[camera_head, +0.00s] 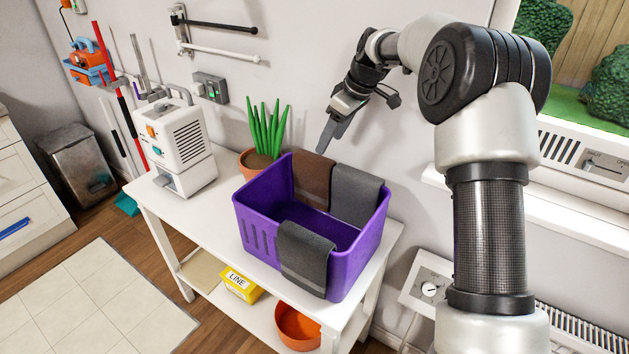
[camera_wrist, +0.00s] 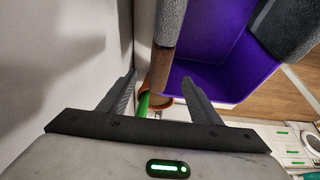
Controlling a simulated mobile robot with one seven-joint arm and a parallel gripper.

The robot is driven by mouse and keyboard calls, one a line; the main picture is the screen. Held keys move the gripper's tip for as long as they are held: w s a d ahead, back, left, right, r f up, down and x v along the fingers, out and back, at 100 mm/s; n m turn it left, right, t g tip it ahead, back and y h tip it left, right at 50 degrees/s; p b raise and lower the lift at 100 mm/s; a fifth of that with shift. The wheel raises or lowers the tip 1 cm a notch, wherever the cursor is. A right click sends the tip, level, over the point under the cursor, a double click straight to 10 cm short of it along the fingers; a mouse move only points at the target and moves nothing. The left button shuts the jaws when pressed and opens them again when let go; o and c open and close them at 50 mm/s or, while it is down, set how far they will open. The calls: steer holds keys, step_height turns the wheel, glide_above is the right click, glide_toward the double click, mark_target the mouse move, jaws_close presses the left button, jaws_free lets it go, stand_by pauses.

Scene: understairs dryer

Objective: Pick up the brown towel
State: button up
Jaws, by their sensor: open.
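The brown towel (camera_head: 314,178) hangs over the back rim of a purple basket (camera_head: 360,262), to the left of a dark grey towel (camera_head: 355,196) on the same rim. My gripper (camera_head: 324,146) points down just above the brown towel, apart from it in the head view. In the wrist view, my gripper (camera_wrist: 160,78) has its two fingers spread with nothing held. The brown towel (camera_wrist: 161,66) shows beyond and between the fingertips, with the purple basket (camera_wrist: 215,62) to its right.
Another dark grey towel (camera_head: 305,258) hangs over the basket's front rim. A potted plant (camera_head: 266,135) and a white machine (camera_head: 178,140) stand left of the basket on the white table (camera_head: 205,215). The wall is close behind my gripper.

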mark_target(314, 172)
steer(key=b+x, duration=0.1)
steer(key=x, duration=1.3)
steer(key=shift+s+a+f, duration=0.1)
steer(key=shift+f, duration=0.25)
steer(key=shift+c, duration=0.5)
steer(key=c, duration=1)
